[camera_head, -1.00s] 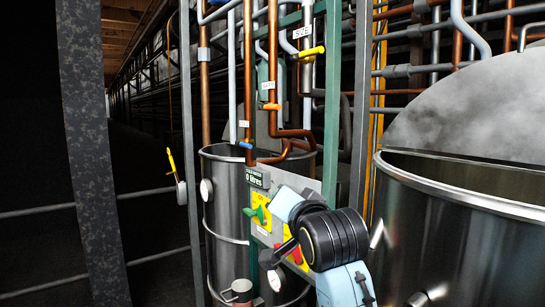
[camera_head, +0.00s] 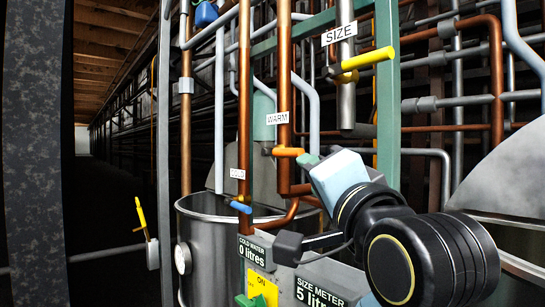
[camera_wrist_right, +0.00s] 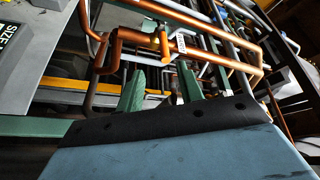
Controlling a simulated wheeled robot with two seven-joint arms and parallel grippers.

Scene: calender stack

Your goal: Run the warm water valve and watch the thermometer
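The warm water valve has an orange handle (camera_head: 288,152) on a copper pipe, just below a "WARM" label (camera_head: 277,118). The handle also shows in the right wrist view (camera_wrist_right: 164,42). My right gripper (camera_head: 306,161) is just right of the handle's end, its green tips close to it. In the right wrist view its two green fingers (camera_wrist_right: 162,85) stand apart with nothing between them, and the handle lies beyond the tips. A round white dial (camera_head: 183,258), perhaps the thermometer, sits on the steel tank (camera_head: 208,240); its reading is too small to tell. My left gripper is out of view.
A blue handle (camera_head: 240,207) is near the "COLD" label (camera_head: 237,173). A yellow handle (camera_head: 367,60) is near the "SIZE" label (camera_head: 338,34). Meters read "0 litres" (camera_head: 252,251) and "5 litres" (camera_head: 318,291). Pipes and a green post (camera_head: 388,110) crowd the gripper.

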